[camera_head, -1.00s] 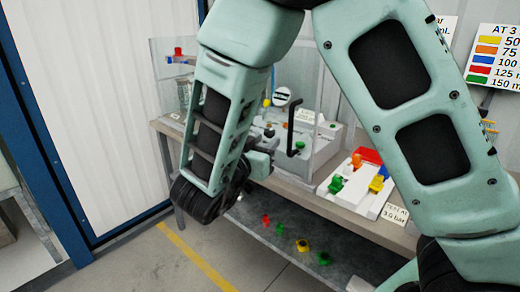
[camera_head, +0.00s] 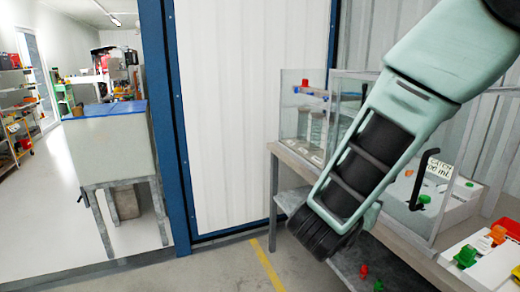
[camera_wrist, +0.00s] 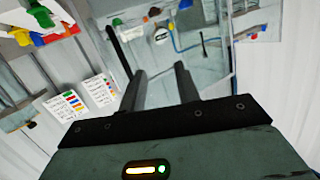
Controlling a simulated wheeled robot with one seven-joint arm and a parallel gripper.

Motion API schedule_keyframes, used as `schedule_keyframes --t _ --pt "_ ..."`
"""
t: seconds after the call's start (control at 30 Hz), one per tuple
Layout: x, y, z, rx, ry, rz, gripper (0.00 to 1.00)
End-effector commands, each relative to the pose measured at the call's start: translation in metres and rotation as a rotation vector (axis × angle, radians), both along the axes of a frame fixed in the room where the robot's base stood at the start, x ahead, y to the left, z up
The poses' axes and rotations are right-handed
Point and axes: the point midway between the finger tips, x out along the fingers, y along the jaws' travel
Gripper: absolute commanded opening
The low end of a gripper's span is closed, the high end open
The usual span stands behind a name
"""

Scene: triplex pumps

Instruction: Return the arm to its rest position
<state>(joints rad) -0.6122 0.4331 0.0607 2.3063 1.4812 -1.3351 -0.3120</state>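My arm (camera_head: 430,75) is pale green with black panels. It slants from the top right of the head view down to a black joint (camera_head: 325,228) in front of the workbench. My gripper shows in the wrist view (camera_wrist: 160,75), with its two dark fingers apart and nothing seen between them. In the head view the gripper cannot be made out; it seems hidden behind the arm.
The workbench (camera_head: 405,235) at right carries a clear-walled case (camera_head: 350,97), a black handle (camera_head: 420,180) and coloured nozzle-like parts. Small red and green parts lie on its lower shelf (camera_head: 345,262). A blue-framed opening (camera_head: 168,130) and a grey tank (camera_head: 110,150) stand left. Floor between is clear.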

Motion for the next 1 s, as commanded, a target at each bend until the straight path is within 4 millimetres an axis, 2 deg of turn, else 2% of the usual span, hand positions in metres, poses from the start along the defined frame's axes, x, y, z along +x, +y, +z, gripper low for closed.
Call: schedule_keyframes --t 0.1,0.23,0.33,0.4,0.5,0.63,0.7,0.8,0.9,1.0 --pt "0.011 0.046 -0.009 0.170 0.080 0.264 0.32" --pt "-0.001 0.104 -0.017 0.305 0.215 0.557 0.32" --pt "-0.028 0.142 -0.022 0.370 0.350 0.766 0.32" --pt "-0.054 0.162 -0.026 0.389 0.462 0.901 0.32" --pt "-0.100 0.178 -0.032 0.382 0.642 1.069 0.32" --pt "-0.164 0.174 -0.042 0.310 0.906 1.227 0.32" --pt "-0.195 0.160 -0.047 0.248 1.049 1.275 0.32" --pt "-0.229 0.135 -0.050 0.151 1.222 1.301 0.32" --pt "-0.250 0.112 -0.051 0.071 1.348 1.294 0.32" --pt "-0.261 0.098 -0.051 0.021 1.420 1.283 0.32"
